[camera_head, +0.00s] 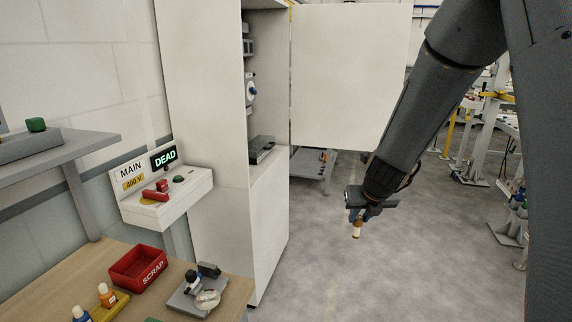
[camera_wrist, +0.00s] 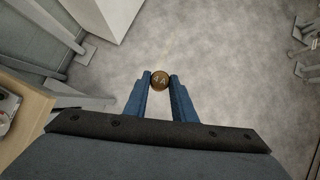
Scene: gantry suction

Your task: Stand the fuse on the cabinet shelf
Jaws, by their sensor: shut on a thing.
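My gripper (camera_head: 357,216) hangs pointing down over open floor, to the right of the cabinet. It is shut on the fuse (camera_head: 357,231), a small pale cylinder with a copper-brown end, held roughly upright. In the wrist view the fuse (camera_wrist: 160,80) shows end-on as a round brass cap with lettering that looks like "4A", between the two blue fingertips. The white cabinet (camera_head: 215,150) stands left of my gripper with its door (camera_head: 350,75) swung open. The cabinet shelf (camera_head: 267,143) is partly visible inside, with a dark grey item on it; much of the interior is hidden by the side wall.
A wooden bench (camera_head: 130,255) at lower left holds a red SCRAP bin (camera_head: 138,268), a grey device (camera_head: 198,288) and orange- and blue-topped pieces. A switch box (camera_head: 165,198) reads DEAD. A low grey table (camera_head: 313,170) stands behind the cabinet. Floor around my gripper is clear.

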